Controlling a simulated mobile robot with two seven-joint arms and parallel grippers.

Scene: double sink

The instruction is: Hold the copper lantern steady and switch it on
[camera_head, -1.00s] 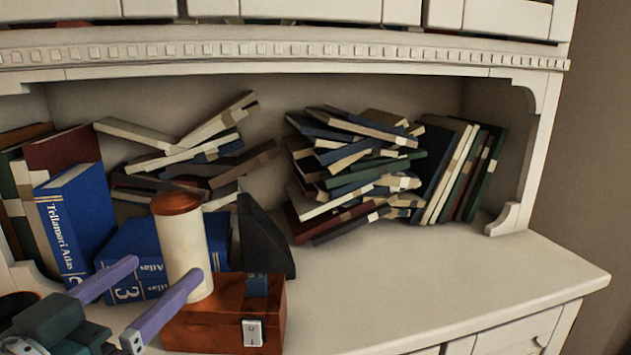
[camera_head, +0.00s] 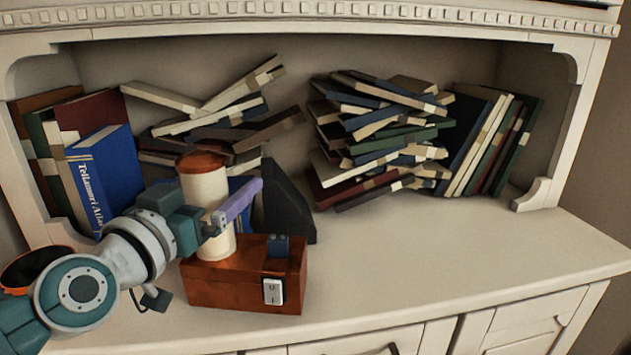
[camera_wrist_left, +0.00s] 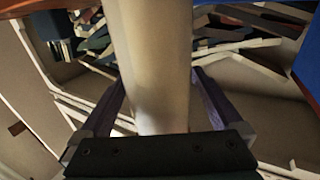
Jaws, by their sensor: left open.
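The copper lantern (camera_head: 245,284) stands upright on the white desk. It has a reddish-brown box base, a cream cylinder with a copper cap, and a small dark blue piece on top of the base. A white switch plate (camera_head: 273,291) is on the base's front face; its setting is too small to tell. My left gripper (camera_head: 227,196) comes in from the left at cylinder height, one finger in front of the cylinder, the other hidden. In the left wrist view the open fingers (camera_wrist_left: 160,92) stand on both sides of the cylinder, with a gap visible. My right gripper is out of view.
Blue atlases (camera_head: 106,178) stand behind at the left. A black wedge-shaped piece (camera_head: 286,205) is close behind the lantern. Messy book piles (camera_head: 375,135) fill the shelf. A dark round item with an orange rim (camera_head: 38,268) lies at far left. The desk (camera_head: 440,260) is clear to the right.

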